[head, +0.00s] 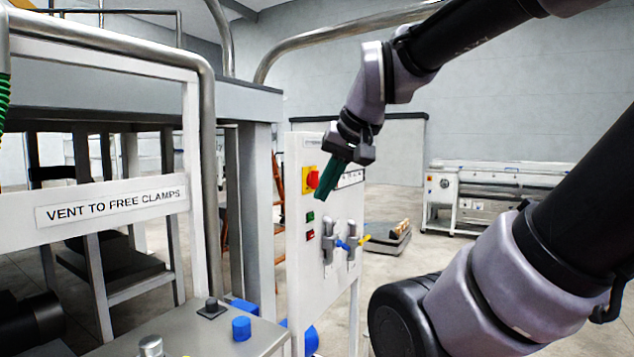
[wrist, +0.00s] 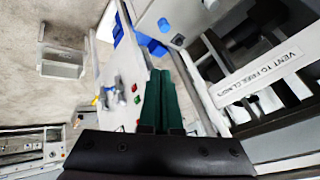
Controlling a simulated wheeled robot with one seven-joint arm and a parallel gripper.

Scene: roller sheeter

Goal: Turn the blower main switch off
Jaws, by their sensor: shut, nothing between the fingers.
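A red rotary knob on a yellow plate (head: 309,180), which looks like the main switch, sits on the upper part of a white upright panel (head: 300,265). The label above it is too small to read, and the knob's exact angle is unclear. My gripper (head: 321,194) is shut and empty, its green fingers pointing down in front of the panel, just right of the knob and overlapping its edge in the picture. I cannot tell whether they touch.
Below the knob are a green button (head: 310,216) and a red button (head: 310,236). Valves with a blue handle (head: 342,245) and a yellow handle (head: 365,238) stick out lower right. A metal-topped cabinet (head: 200,335) and a "VENT TO FREE CLAMPS" frame (head: 60,232) stand left.

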